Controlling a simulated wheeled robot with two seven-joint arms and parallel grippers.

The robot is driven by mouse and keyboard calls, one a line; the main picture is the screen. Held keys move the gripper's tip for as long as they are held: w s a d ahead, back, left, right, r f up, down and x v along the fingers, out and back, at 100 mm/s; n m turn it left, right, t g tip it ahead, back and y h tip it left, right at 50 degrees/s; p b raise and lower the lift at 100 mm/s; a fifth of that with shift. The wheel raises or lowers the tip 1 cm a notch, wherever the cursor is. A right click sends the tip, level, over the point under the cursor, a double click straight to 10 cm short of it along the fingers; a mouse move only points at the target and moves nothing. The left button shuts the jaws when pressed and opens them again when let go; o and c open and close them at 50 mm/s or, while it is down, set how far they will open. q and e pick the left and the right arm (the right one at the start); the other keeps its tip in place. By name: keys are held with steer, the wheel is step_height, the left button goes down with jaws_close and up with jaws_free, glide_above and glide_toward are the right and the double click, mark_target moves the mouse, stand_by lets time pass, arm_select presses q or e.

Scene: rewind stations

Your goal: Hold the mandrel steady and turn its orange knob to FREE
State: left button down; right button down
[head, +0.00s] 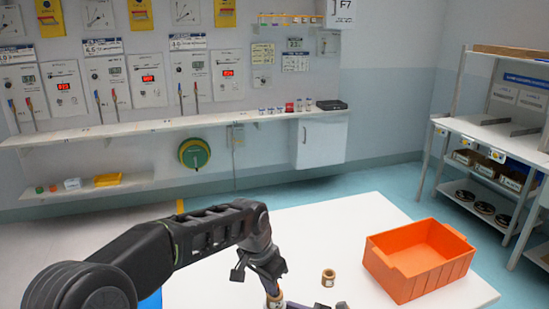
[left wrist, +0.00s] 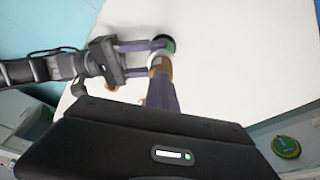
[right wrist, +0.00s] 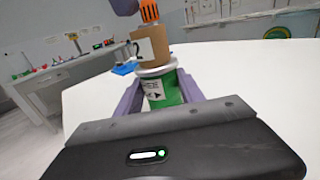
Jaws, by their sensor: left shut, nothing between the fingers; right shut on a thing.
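The mandrel stands on the white table with a green base (right wrist: 162,93), a white collar, a brown roll (right wrist: 150,47) labelled 2 and the orange knob (right wrist: 150,12) on top. Its brown part shows at the bottom edge of the head view (head: 274,301). My right gripper (right wrist: 163,88) is shut on the green base, one purple finger on each side. My left gripper (left wrist: 163,90) is shut and empty, fingertips close to the mandrel's upper part; I cannot tell if they touch. A piece of it shows beside the knob in the right wrist view. The knob's markings are not readable.
A loose brown roll (head: 328,277) stands on the white table (head: 350,218), right of the mandrel. An orange crate (head: 447,272) sits farther right. Shelving (head: 490,140) stands at the right and a wall shelf (head: 180,124) at the back.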

arm_select(q)
steer(key=shift+w+a, duration=0.5)
stand_by(0.8)
steer(key=shift+a, duration=0.15)
steer(key=shift+s+a, duration=0.2)
stand_by(0.5)
steer(key=shift+w+d+v, duration=0.15)
steer(key=shift+v, duration=0.8)
steer(key=shift+w+d+v, duration=0.15)
steer(key=shift+w+v, duration=0.05)
steer(key=shift+v, duration=0.8)
steer(key=shift+w+d+v, duration=0.15)
steer(key=shift+v, duration=0.8)
steer(key=shift+r, duration=0.2)
steer(key=shift+s+d+r, duration=0.5)
steer(key=shift+s+d, duration=0.2)
steer(key=shift+s, duration=0.15)
